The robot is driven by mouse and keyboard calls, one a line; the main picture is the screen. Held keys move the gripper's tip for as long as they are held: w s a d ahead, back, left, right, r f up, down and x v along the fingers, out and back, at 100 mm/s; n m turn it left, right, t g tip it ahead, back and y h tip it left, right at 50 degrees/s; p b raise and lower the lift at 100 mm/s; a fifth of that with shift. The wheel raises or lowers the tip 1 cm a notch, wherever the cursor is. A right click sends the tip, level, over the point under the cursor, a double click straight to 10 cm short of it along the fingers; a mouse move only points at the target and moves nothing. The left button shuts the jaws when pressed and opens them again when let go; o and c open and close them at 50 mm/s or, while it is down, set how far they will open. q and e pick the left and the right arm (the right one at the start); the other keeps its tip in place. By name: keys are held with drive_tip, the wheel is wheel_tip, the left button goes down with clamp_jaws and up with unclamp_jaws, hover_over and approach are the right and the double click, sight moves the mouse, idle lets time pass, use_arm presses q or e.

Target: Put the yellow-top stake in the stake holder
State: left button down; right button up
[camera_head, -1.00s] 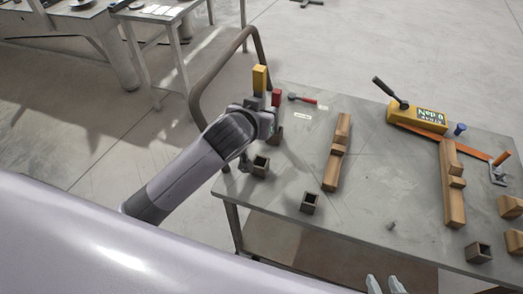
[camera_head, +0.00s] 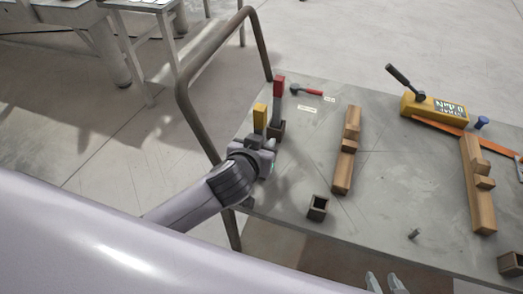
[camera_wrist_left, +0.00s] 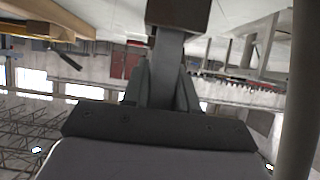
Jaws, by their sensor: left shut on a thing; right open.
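The yellow-top stake (camera_head: 260,117) stands roughly upright at the table's left end. My left gripper (camera_head: 262,148) is shut on its grey shaft, which also shows in the left wrist view (camera_wrist_left: 168,55). In that view, a dark brown block (camera_wrist_left: 178,14), which looks like a stake holder, meets the shaft's end; I cannot tell how deep the stake sits. In the head view my gripper hides the stake's lower end and whatever is under it. My right gripper (camera_head: 384,284) shows only its fingertips at the bottom edge, apart and empty.
A red-top stake (camera_head: 278,91) stands in a square holder (camera_head: 277,130) just behind. An empty square holder (camera_head: 318,207) is on the front edge. Wooden blocks (camera_head: 346,150), a red-handled hammer (camera_head: 307,91) and a yellow device (camera_head: 433,108) lie further right. A metal rail (camera_head: 190,115) borders the left end.

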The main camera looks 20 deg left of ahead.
use_arm(q)
wheel_tip(320, 180, down, 2)
drive_tip(key=shift+w+f+b, duration=0.1)
drive_tip(key=shift+b, duration=0.5)
use_arm(e)
drive_tip(key=shift+w+a+f, duration=0.4)
drive_tip(key=shift+w+f, duration=0.15)
drive_tip(key=shift+f, duration=0.05)
use_arm(q)
drive_tip(key=c, duration=1.3)
unclamp_jaws()
drive_tip(key=shift+f, duration=0.1)
drive_tip(key=o, duration=0.4)
use_arm(e)
drive_tip(key=shift+f, duration=0.15)
